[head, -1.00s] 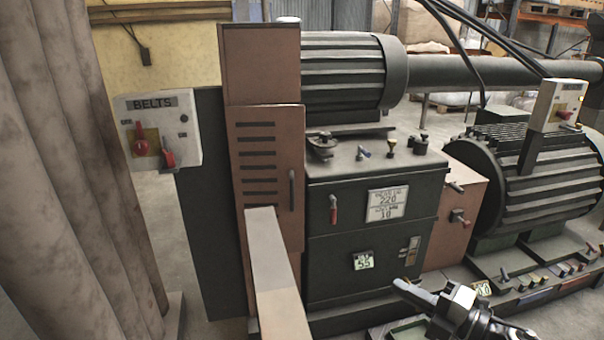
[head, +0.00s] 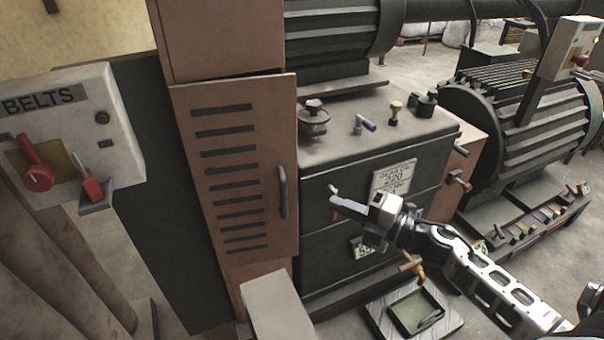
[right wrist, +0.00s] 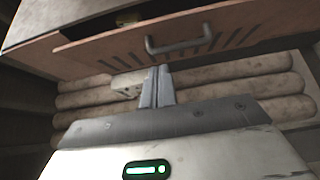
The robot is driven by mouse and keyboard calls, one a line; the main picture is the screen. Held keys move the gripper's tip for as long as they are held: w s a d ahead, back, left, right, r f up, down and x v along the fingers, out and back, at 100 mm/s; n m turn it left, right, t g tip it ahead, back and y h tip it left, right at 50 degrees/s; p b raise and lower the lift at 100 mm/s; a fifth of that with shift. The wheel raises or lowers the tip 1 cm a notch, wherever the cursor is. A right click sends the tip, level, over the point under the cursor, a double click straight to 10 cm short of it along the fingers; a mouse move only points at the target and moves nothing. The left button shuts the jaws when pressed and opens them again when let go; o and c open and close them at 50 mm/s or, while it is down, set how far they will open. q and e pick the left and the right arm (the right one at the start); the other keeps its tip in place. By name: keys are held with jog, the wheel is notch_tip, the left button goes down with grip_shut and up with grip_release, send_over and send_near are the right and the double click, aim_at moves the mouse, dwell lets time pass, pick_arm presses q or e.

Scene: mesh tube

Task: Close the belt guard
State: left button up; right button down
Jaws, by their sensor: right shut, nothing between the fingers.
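The belt guard (head: 270,150) is a brown slotted door on the tall brown housing. It stands ajar, with a dark gap along its top edge. Its dark handle (head: 283,192) is on the right side. The right wrist view shows the guard (right wrist: 240,24) and its handle (right wrist: 180,47) ahead of the fingers, with a dark opening behind the guard's edge. My right gripper (head: 345,202) is shut and empty, to the right of the handle in the head view and apart from it. Its closed fingers also show in the right wrist view (right wrist: 155,75). My left gripper is not in view.
A BELTS switch box (head: 75,135) with red levers hangs at the left. A pale beam (head: 277,305) juts out below the guard. A tray (head: 415,310) lies at the lower right. The dark machine cabinet (head: 335,255) stands behind my right gripper.

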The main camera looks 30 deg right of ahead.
aim_at(290, 175)
pick_arm(q)
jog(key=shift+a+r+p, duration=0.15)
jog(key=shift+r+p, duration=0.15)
jog(key=shift+p, duration=0.2)
pick_arm(e)
jog(key=shift+w+a, duration=0.45)
jog(key=shift+w, duration=1.25)
jog(key=shift+w+a, duration=0.5)
jog(key=shift+w, duration=1.2)
jog(key=shift+w+a, duration=0.45)
jog(key=shift+w, duration=1.25)
